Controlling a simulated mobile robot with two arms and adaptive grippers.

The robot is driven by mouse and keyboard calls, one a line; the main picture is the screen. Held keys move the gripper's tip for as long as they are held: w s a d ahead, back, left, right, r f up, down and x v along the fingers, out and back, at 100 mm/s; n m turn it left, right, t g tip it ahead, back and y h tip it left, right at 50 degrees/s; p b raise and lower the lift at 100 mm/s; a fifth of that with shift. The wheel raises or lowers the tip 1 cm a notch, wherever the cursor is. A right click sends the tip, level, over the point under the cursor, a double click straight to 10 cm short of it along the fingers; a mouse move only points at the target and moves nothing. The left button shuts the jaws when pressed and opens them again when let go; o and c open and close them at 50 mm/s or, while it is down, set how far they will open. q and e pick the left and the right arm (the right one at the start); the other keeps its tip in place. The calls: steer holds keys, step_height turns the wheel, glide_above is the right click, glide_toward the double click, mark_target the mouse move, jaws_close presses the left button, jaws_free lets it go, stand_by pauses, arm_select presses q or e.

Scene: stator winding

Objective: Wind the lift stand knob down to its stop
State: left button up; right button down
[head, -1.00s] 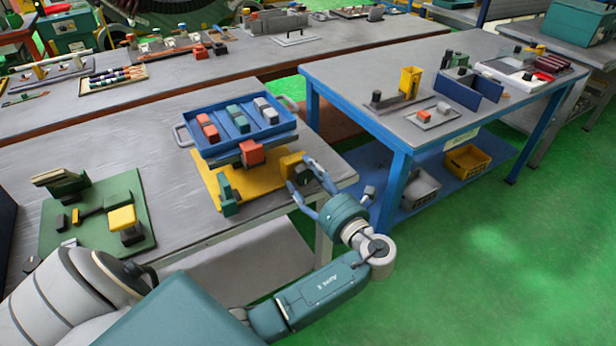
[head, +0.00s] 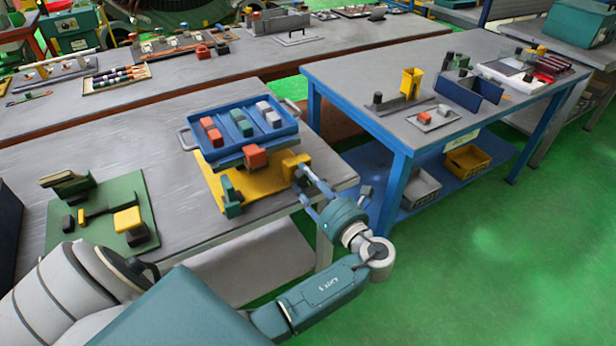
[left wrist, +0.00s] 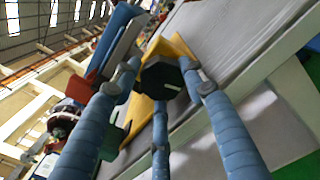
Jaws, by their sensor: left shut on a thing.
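The lift stand has a yellow base plate (head: 209,183) on the near bench and carries a blue tray (head: 199,146) with red, green and grey blocks. A yellow block (head: 291,163) is at its right side. Its dark knob (left wrist: 160,77) faces my left wrist camera and is mostly hidden by the fingers in the head view. My left gripper (head: 303,178) reaches it from the right, over the bench edge. In the left wrist view the fingers (left wrist: 158,84) close around the knob. My right gripper is not in view.
A green board (head: 148,195) with a yellow block lies on the bench to the left. A blue-framed table (head: 350,85) with parts stands to the right, with bins on its lower shelf. Green floor (head: 480,250) is open at the lower right.

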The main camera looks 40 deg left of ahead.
arm_select(q)
steer(key=shift+w+r+n+p, duration=0.1)
steer(key=shift+r+n+p, duration=0.15)
steer(key=shift+n, duration=0.7)
steer(key=shift+w+r+n+p, duration=0.15)
steer(key=shift+r+n, duration=0.1)
steer(key=shift+n, duration=0.7)
steer(key=o, duration=1.1)
steer(key=shift+s, duration=0.1)
steer(key=shift+o, duration=0.2)
steer(key=shift+f, duration=0.15)
steer(key=shift+s+d+f, duration=0.1)
steer(key=shift+s+d, duration=0.1)
steer(key=shift+d, duration=0.15)
steer(key=v, duration=1.1)
steer(key=shift+d, duration=0.15)
